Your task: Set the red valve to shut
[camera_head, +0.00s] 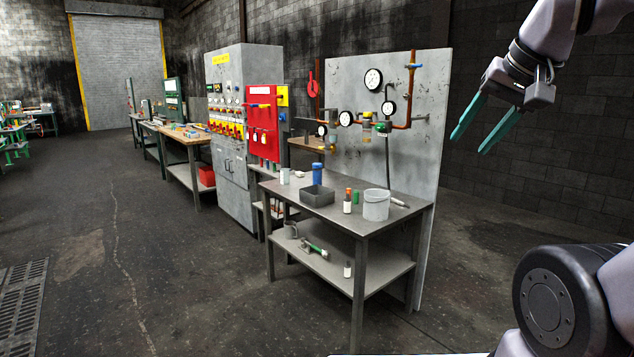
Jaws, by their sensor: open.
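A red valve handle (312,87) shows at the upper left of the grey upright panel (345,85), beside the copper pipe. It is small in the view, and I cannot tell its exact setting. My gripper (468,145) has two teal fingers, held apart and empty. It hangs at the upper right, to the right of the panel in the picture and well apart from the red valve. The fingers point down and to the left.
Gauges (373,79) and copper pipes (411,90) cover the panel. A red board (263,125) and grey cabinet (232,180) stand left. Floor at left is clear.

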